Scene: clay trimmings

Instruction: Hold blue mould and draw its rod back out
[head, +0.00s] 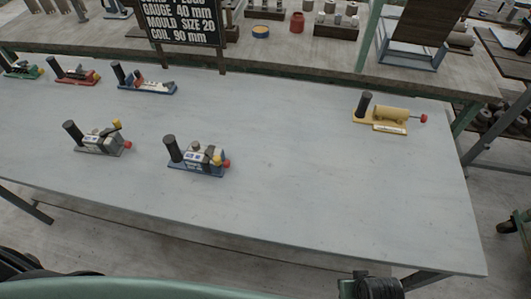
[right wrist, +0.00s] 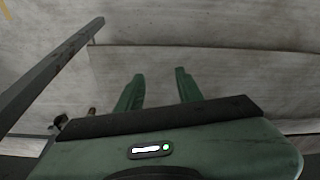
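Two moulds with blue bases stand on the grey table (head: 330,190) in the head view. The nearer one (head: 198,170) is left of the table's middle, with a black upright handle at its left, a grey body, a yellow knob and a red knob at its right end. The farther one (head: 158,88) is near the back edge, with a black handle and some red on its body. My right gripper (right wrist: 158,88) shows in the right wrist view, its green fingers apart and empty, with bare grey surfaces beyond. My left gripper is not in view.
A grey-based mould (head: 97,144) stands left of the nearer blue one. A red mould (head: 76,75) and a green mould (head: 22,71) stand at back left. A yellow mould (head: 390,116) stands at the right. A black sign (head: 182,20) rises behind. The table's front right is clear.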

